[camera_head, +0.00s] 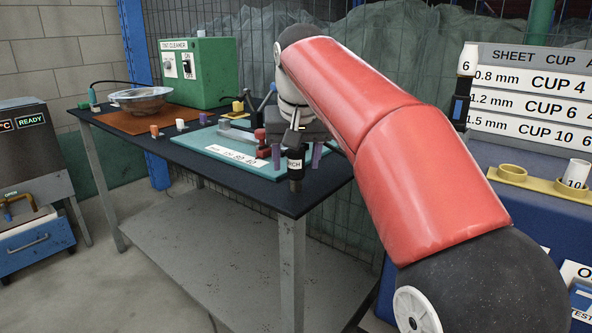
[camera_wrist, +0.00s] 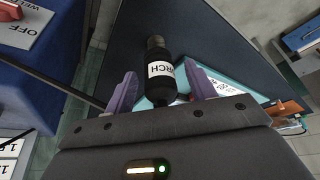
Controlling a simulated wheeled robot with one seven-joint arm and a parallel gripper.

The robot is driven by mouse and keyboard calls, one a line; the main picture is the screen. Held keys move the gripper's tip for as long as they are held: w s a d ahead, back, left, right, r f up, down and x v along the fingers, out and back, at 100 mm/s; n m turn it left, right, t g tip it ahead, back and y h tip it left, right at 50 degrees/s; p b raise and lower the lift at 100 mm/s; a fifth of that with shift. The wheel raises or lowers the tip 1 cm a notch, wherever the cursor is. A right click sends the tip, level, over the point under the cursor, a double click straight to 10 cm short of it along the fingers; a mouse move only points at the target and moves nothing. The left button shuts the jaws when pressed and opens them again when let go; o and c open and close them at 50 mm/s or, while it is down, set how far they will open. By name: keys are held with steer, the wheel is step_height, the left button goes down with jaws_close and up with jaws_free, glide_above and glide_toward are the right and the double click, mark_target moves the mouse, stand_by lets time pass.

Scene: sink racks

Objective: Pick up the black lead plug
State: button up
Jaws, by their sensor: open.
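The black plug (camera_head: 295,172), a short dark cylinder with a white label ending in "RCH", is at the front right corner of the dark bench. In the wrist view the plug (camera_wrist: 161,88) has a narrower metallic end pointing away from my palm. My gripper (camera_head: 297,157) is open, its two purple fingers on either side of the plug. In the wrist view my gripper (camera_wrist: 160,78) straddles the plug, with visible gaps at both sides. Whether the plug rests on the bench cannot be told.
A teal mat (camera_head: 217,146) with a white label strip lies just behind. A green tint cleaner box (camera_head: 213,75), a bowl (camera_head: 140,99) and small coloured blocks stand further left. A blue stand with a yellow cup holder (camera_head: 541,181) is at the right.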

steer(key=shift+f, duration=0.2)
steer(key=c, duration=1.1)
steer(key=shift+r, duration=0.1)
